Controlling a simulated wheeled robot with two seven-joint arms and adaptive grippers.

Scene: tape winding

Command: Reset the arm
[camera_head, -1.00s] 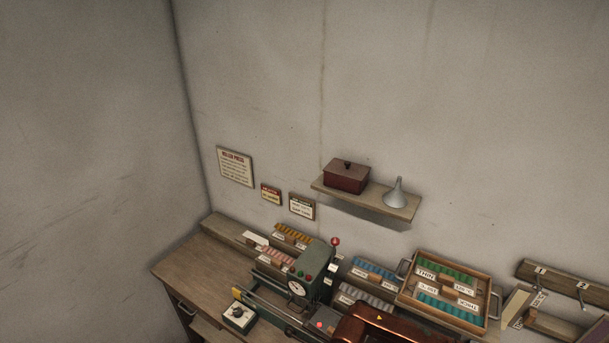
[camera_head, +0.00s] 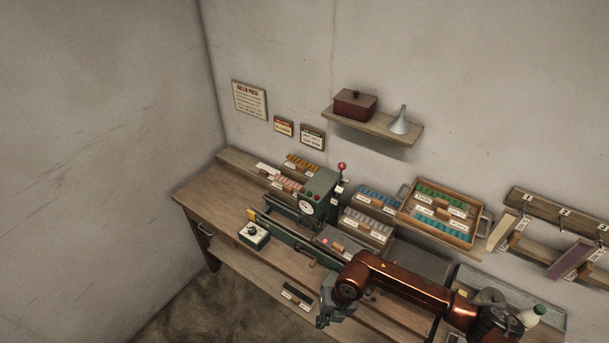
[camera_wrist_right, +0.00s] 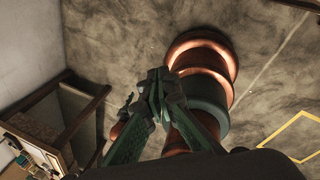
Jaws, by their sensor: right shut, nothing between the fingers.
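My right arm (camera_head: 405,285) is copper-coloured and reaches in from the right, over the front of the workbench. My right gripper (camera_head: 323,320) hangs below its bent end, in front of the bench edge. In the right wrist view the gripper's green fingers (camera_wrist_right: 158,88) meet at the tips, shut and empty. They point down toward the floor, above my own copper and green base. My left gripper and left arm are not in the head view.
A wall shelf (camera_head: 372,127) holds a red box (camera_head: 355,104) and a funnel (camera_head: 401,122). Floor in front of the bench is clear.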

